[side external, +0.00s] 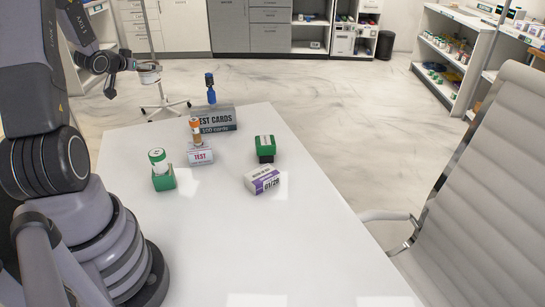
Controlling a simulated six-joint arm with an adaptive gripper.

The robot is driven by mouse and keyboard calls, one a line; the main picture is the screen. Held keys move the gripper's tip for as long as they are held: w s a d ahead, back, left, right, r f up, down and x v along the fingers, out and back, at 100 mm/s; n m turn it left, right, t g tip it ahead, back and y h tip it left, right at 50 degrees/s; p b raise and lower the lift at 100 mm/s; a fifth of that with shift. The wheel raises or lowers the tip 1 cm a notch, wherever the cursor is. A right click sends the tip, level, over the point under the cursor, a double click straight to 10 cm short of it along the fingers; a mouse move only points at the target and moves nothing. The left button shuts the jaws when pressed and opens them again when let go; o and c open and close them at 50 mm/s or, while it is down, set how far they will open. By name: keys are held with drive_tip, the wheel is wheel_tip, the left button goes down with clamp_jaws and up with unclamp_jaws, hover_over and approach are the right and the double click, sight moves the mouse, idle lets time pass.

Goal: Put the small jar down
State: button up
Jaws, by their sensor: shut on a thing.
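My gripper (140,66) is at the upper left in the side external view, raised above the far left of the white table (310,240). It is shut on a small pale jar (149,75), which is small in the picture and partly covered by the fingers. The jar is held clear of any surface, with the floor and a wheeled stand behind it. I cannot tell the jar's exact tilt.
On the table are a grey test-cards box (215,126) with a blue item (211,90) above, an orange vial (196,127) above a test box (201,157), a white-and-green bottle (158,162) above a green block (164,182), a green-topped item (265,142) and a purple-white box (262,181). The front is clear.

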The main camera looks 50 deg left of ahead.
wheel_tip(320, 180, down, 24)
drive_tip(key=shift+w+d+r, duration=0.1)
drive_tip(key=shift+d+r, duration=0.05)
idle(0.5)
drive_tip(key=shift+f, duration=0.6)
idle(0.3)
drive_tip(key=o, duration=1.2)
drive_tip(key=shift+r, duration=0.1)
